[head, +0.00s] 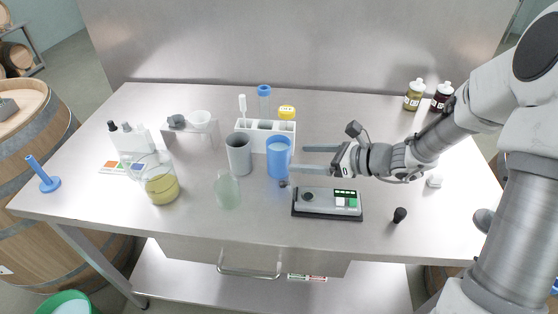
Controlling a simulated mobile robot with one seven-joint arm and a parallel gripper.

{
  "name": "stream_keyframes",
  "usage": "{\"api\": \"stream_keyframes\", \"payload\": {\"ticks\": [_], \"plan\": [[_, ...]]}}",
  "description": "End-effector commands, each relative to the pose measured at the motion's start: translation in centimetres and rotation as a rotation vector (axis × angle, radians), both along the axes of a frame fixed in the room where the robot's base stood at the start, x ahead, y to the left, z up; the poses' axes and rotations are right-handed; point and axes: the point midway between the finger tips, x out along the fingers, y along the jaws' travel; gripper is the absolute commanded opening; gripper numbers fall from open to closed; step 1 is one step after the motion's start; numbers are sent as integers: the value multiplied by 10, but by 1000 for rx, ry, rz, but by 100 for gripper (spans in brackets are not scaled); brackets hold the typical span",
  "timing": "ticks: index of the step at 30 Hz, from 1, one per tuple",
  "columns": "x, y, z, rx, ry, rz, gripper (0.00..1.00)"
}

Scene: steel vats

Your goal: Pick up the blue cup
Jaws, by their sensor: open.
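The blue cup (278,158) stands upright on the steel table near its middle, between a grey cup and my gripper. My gripper (298,162) comes in from the right at about table-top height. It is open, with its two fingers pointing left toward the cup. The upper fingertip ends near the cup's upper right side, and the lower one ends near the cup's lower right side. I cannot tell from this view whether either finger touches the cup or whether the cup lies between them.
A grey cup (238,154) stands just left of the blue cup, and a translucent green vessel (228,190) is in front. A white rack (257,129) stands behind. A black-and-grey device (318,202) lies in front of my gripper.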

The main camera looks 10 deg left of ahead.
Motion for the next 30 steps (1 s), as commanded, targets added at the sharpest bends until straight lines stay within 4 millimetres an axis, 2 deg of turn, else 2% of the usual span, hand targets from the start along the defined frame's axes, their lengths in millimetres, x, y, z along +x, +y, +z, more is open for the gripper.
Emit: {"api": "stream_keyframes", "payload": {"ticks": [3, 11, 21, 29, 30], "plan": [[6, 19, -9, 0, 0, 3, 85], [11, 36, -17, -1, 0, 2, 85], [21, 74, -37, -1, -1, 4, 85], [23, 76, -38, -2, -1, 1, 85], [23, 76, -38, -2, -1, 1, 81]]}}
